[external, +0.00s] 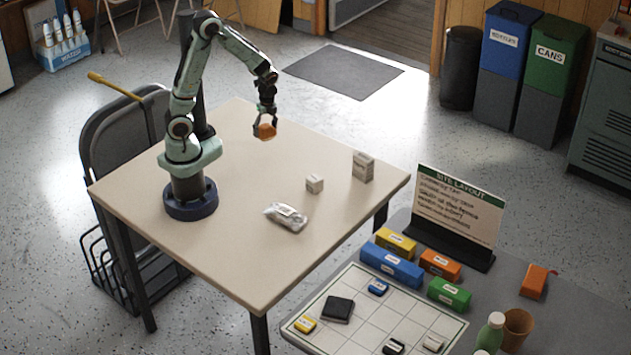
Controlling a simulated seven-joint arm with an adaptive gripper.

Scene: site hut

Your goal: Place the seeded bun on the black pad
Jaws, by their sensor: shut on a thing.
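My gripper (266,117) is shut on a small orange-brown piece, which I take to be the seeded bun (264,132). It is held in the air over the far right part of the beige table (140,208). Seeds are too small to make out. A black, square, flat thing that fits the black pad (338,309) lies on the white gridded board of the grey table at the front right. My gripper is far from it, up and to the left in the picture.
On the beige table are a silvery packet (286,216), a small pale box (314,183) and a taller box (363,167). A gap separates the tables.

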